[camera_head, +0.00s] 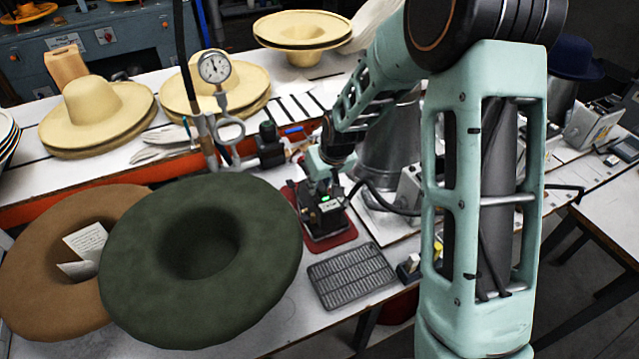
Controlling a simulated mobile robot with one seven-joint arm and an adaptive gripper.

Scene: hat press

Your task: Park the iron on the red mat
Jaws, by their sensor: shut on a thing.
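The red mat (337,242) lies on the white table near the middle of the view, its edges showing around a dark shape. My gripper (324,212) is over the mat, pointing down, with a small green light on its body. It is shut on the iron (326,230), a dark thing low under the gripper and within the mat's outline. My gripper and wrist hide most of the iron. I cannot tell whether its base touches the mat.
A grey ribbed metal plate (352,276) lies just in front of the mat. A green hat (270,230) and a brown hat (40,260) are at left. A pressure gauge (214,67) stands behind. A metal cylinder (390,150) is close right of my wrist.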

